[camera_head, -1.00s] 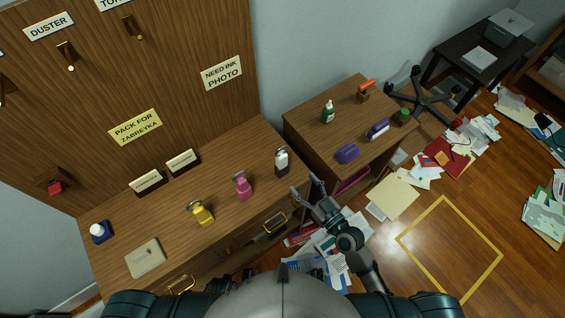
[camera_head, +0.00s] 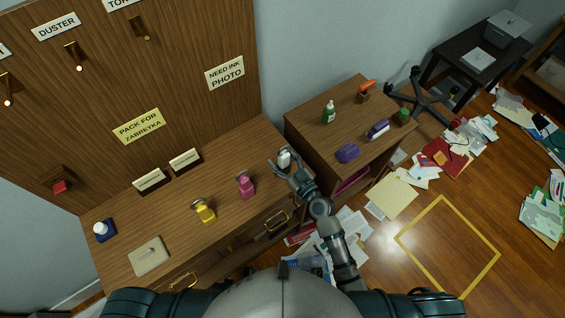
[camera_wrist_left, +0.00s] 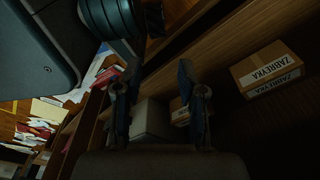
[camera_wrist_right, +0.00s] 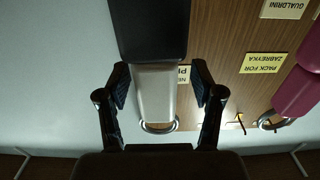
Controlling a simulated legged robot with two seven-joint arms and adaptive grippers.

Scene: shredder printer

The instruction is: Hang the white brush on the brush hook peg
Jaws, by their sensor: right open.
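The white brush (camera_head: 284,156) stands on the wooden desk near its right end. In the right wrist view its pale handle (camera_wrist_right: 155,95) has a metal ring at one end and a dark body at the other. My right gripper (camera_head: 284,166) is open, with one finger on each side of the handle; I cannot tell whether they touch it. Pegs stick out of the wooden board, one under the DUSTER label (camera_head: 78,62) and one at the left edge (camera_head: 8,97); the left one's label is cut off. My left gripper (camera_wrist_left: 158,95) is open and empty in its wrist view.
A pink bottle-like item (camera_head: 246,185) and a yellow one (camera_head: 204,211) stand left of the brush on the desk. A cabinet (camera_head: 320,140) with a green bottle (camera_head: 329,112) and purple items is to the right. Boxes (camera_wrist_left: 268,70) lie near my left gripper.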

